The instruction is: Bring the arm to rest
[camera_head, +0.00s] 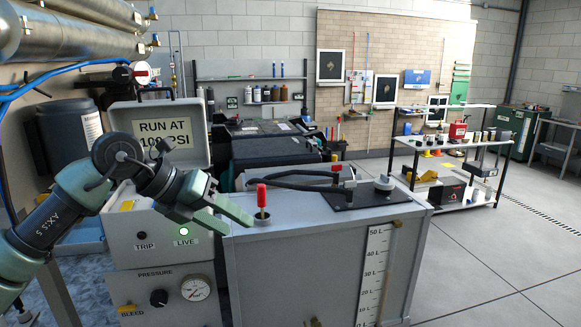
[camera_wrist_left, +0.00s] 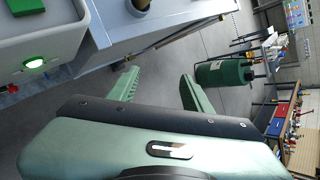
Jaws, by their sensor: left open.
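My left arm (camera_head: 70,200) is pale green and comes in from the left, bent at a dark joint. My left gripper (camera_head: 236,219) is in front of the grey control box and beside the near left corner of the grey tank. Its fingers point right. In the left wrist view the gripper (camera_wrist_left: 158,77) is open, with two green fingers spread apart and nothing between them. The floor shows behind the gap. I cannot tell whether the fingers touch the tank. My right gripper is not in view.
The control box (camera_head: 155,235) has a lit green LIVE lamp and a pressure gauge (camera_head: 195,288). A "RUN AT" sign (camera_head: 163,130) stands above it. The tank (camera_head: 310,250) carries a red-topped valve (camera_head: 261,195) and a black hose. Open floor (camera_head: 490,250) lies to the right.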

